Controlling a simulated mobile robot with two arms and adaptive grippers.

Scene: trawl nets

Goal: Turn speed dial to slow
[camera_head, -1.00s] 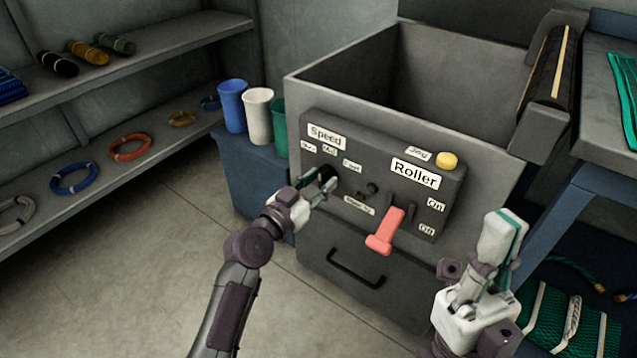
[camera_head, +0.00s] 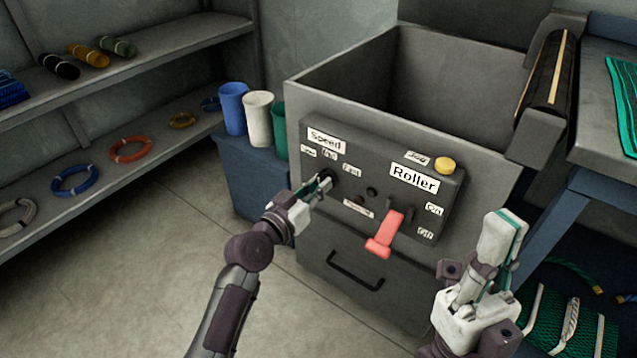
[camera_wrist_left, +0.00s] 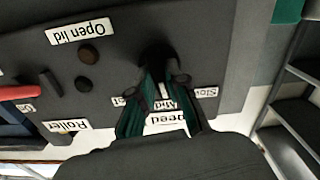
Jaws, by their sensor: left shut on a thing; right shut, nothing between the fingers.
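The speed dial (camera_head: 328,173) is a dark knob on the sloped control panel, below the labels "Speed", "Slow", "Mid" and "Fast". My left gripper (camera_head: 322,184) is shut on it. In the left wrist view the dark dial (camera_wrist_left: 157,54) sits between the fingertips, and the picture is upside down. The fingers hide much of the dial, so I cannot tell which label it points to. The "Slow" label (camera_head: 309,152) is at the left end of the row. My right gripper (camera_head: 504,226) is shut and empty, pointing up at the right, apart from the panel.
A red roller lever (camera_head: 385,235), a yellow button (camera_head: 445,166) and small dark knobs share the panel. Blue, white and green cups (camera_head: 258,117) stand left of the machine. Shelves (camera_head: 150,140) with rope coils line the left. The floor (camera_head: 140,270) at front left is clear.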

